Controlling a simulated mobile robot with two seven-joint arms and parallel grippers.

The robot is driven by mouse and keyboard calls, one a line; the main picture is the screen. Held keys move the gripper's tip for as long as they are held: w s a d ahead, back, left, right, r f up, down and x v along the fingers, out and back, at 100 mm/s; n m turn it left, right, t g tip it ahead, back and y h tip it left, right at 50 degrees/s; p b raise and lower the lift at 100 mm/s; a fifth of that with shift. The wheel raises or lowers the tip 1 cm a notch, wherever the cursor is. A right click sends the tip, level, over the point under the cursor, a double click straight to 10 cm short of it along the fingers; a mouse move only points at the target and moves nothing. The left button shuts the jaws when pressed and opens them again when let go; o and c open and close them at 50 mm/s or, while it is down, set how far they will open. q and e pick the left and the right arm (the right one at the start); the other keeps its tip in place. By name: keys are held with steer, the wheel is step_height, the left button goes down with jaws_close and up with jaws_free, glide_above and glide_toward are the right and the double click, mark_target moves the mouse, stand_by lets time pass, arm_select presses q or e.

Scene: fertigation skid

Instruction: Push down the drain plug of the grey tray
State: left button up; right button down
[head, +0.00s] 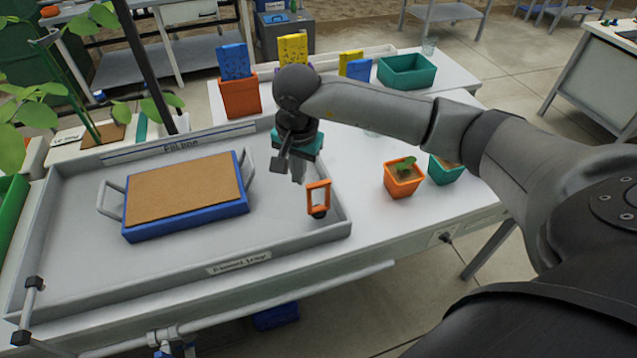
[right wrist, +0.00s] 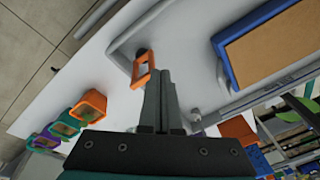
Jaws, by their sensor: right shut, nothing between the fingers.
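The grey tray (head: 75,260) lies on the white bench. The drain plug (head: 318,198) stands in its right front corner, an upright orange loop on a small black stopper. The stopper shows below the loop; how deep it sits I cannot tell. My right gripper (head: 298,178) is shut and empty, pointing down just behind and left of the loop, apparently apart from it. In the right wrist view, the shut fingertips (right wrist: 158,74) appear right beside the orange loop of the plug (right wrist: 146,72). My left gripper is not in view.
A blue tray with a brown top (head: 185,190) and grey handles sits inside the grey tray. An orange pot with a seedling (head: 403,180) and a teal pot (head: 445,170) stand right of the tray. An orange box (head: 240,98) stands behind.

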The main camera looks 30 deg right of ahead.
mark_target(319, 183)
steer(key=shift+h, duration=0.9)
steer(key=d, duration=0.1)
steer(key=d+r, duration=0.1)
steer(key=d, duration=0.2)
steer(key=shift+w+r, duration=0.15)
steer(key=shift+r, duration=0.1)
steer(key=shift+f, duration=0.1)
steer(key=b+x, duration=0.5)
steer(key=x, duration=0.2)
steer(key=shift+b, duration=0.3)
